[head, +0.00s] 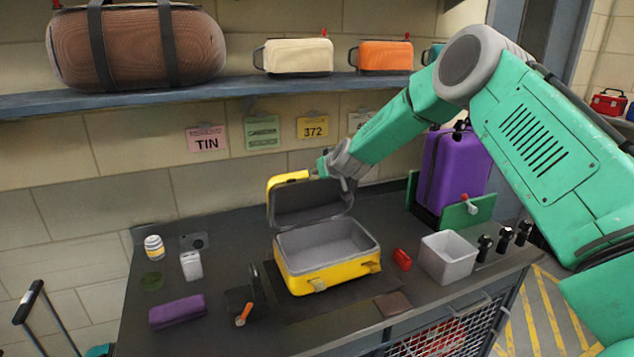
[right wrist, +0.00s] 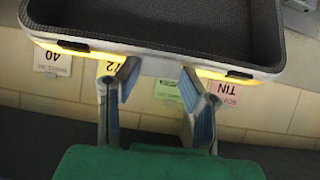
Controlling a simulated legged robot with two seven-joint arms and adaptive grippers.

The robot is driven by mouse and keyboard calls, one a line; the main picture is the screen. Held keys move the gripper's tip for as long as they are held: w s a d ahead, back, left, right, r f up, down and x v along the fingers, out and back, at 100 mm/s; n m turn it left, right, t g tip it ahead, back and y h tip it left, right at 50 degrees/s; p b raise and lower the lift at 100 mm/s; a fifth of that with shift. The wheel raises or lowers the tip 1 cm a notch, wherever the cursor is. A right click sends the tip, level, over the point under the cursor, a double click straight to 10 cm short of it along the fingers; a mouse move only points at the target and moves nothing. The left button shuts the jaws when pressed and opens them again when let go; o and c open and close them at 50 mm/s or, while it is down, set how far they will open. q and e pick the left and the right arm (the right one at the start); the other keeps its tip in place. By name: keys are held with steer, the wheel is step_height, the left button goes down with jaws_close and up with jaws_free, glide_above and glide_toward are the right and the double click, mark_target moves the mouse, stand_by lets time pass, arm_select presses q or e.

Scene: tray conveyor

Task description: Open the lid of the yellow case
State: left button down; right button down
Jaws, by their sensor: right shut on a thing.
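The yellow case (head: 335,279) stands on the dark counter in the head view, with its grey inside showing and empty. Its lid (head: 308,203) is raised and stands about upright at the back of the case, its dark lining facing forward. My right gripper (head: 322,172) is at the lid's upper edge. In the right wrist view the lid (right wrist: 160,62) lies across the top, and the fingers of my gripper (right wrist: 160,88) sit at its pale rim, shut on it. My left gripper is in neither view.
A purple suitcase (head: 455,165) and a grey bin (head: 448,258) stand right of the case. A red item (head: 402,259) lies beside it. A purple pouch (head: 177,311), white bottle (head: 191,265) and striped can (head: 154,247) are left. A shelf (head: 230,89) with bags hangs above.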

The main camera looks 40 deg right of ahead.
steer(key=shift+w+d, duration=0.95)
steer(key=shift+d, duration=0.2)
steer(key=shift+w+a, duration=0.15)
steer(key=shift+a, duration=0.35)
steer(key=c, duration=1)
jaws_free()
steer(key=shift+d, duration=0.1)
steer(key=shift+c, duration=0.2)
steer(key=shift+d, duration=0.25)
steer(key=shift+a, duration=0.25)
steer(key=v, duration=1.2)
steer(key=shift+d, duration=0.2)
